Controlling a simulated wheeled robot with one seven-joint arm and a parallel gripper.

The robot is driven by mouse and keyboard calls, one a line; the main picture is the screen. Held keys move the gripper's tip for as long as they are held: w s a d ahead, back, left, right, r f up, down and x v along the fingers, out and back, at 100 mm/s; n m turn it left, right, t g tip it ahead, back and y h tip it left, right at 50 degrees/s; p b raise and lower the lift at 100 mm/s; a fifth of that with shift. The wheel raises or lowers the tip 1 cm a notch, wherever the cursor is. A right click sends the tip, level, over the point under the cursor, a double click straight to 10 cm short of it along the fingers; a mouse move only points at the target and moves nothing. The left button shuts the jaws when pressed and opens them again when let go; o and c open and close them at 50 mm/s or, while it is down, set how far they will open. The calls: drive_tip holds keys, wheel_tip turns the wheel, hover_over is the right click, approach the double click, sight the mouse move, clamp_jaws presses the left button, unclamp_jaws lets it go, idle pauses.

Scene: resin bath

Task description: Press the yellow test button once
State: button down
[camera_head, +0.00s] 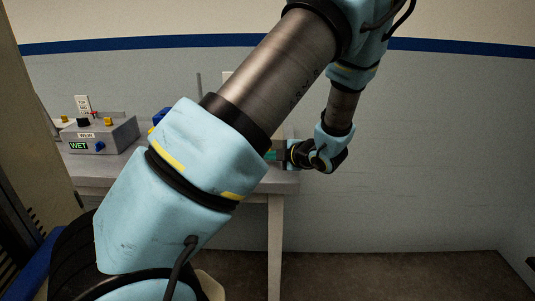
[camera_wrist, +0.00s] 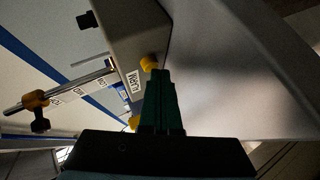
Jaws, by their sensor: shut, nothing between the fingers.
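In the head view my gripper (camera_head: 271,155) is partly hidden by my arm and points left above the table. At the left a grey box (camera_head: 115,137) marked WEIR carries a yellow button (camera_head: 108,121). I cannot tell which yellow button is the test button.
The table (camera_head: 96,169) runs behind my arm, which hides its middle. The WEIR box has a lit WET sign (camera_head: 78,146) and a blue knob (camera_head: 99,146). A metal rod (camera_wrist: 90,80) with a yellow-brown knob (camera_wrist: 37,101) lies left of the fingers. Floor at right is clear.

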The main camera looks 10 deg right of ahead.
sight(270, 178)
drive_tip(key=shift+s, duration=0.1)
drive_tip(key=shift+s+a+p, duration=0.15)
drive_tip(key=shift+s+p, duration=0.3)
drive_tip(key=shift+s, duration=0.35)
drive_tip(key=shift+s+a+p, duration=0.25)
drive_tip(key=shift+s+p, duration=0.15)
drive_tip(key=shift+s, duration=0.85)
drive_tip(key=shift+s+a+p, duration=0.25)
drive_tip(key=shift+s+p, duration=0.15)
drive_tip(key=shift+s, duration=0.8)
